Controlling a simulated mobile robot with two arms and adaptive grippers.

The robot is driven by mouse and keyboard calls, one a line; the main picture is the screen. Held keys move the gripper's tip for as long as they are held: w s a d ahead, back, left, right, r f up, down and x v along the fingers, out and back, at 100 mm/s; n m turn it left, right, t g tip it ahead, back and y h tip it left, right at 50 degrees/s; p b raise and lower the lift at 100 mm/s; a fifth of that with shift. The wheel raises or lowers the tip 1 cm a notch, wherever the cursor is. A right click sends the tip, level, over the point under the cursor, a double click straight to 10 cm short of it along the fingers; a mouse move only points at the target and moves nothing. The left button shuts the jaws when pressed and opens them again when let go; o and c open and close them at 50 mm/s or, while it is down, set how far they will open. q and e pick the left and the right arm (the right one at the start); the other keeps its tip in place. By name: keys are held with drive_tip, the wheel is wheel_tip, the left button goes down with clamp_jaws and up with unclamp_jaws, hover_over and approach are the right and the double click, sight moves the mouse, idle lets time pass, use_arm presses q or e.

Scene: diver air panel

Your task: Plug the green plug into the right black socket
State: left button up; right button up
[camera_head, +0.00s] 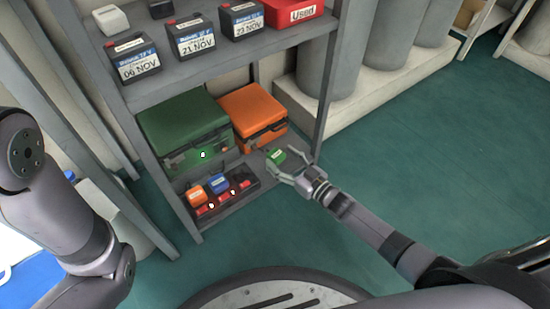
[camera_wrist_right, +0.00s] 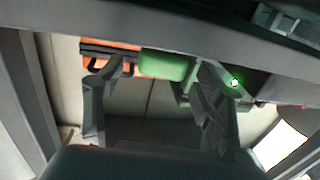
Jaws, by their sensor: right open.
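The green plug (camera_head: 276,156) has a pale label on top and sits at the right end of the lower shelf. My right gripper (camera_head: 282,163) is open, with its fingertips around or just short of the plug. In the right wrist view the green plug (camera_wrist_right: 165,66) shows between the spread fingers (camera_wrist_right: 150,72), nearer the right one; I cannot tell whether they touch. The black panel (camera_head: 247,198) lies left of it on the shelf, bearing an orange plug (camera_head: 196,194) and a blue plug (camera_head: 218,183). Its black sockets are too small to tell apart. My left gripper is out of view.
Behind the panel stand a green case (camera_head: 185,122) with a lit green light and an orange case (camera_head: 250,106). The upper shelf (camera_head: 205,62) with dated batteries hangs above. A shelf post (camera_head: 328,80) rises close to my right gripper. The floor (camera_head: 400,165) to the right is clear.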

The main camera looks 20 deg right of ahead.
sight(275, 153)
drive_tip(key=shift+b+x, duration=0.7)
drive_tip(key=shift+x, duration=1.1)
drive_tip(key=shift+c, duration=0.3)
clamp_jaws()
drive_tip(key=shift+r+p, duration=1.55)
drive_tip(key=shift+d, duration=0.1)
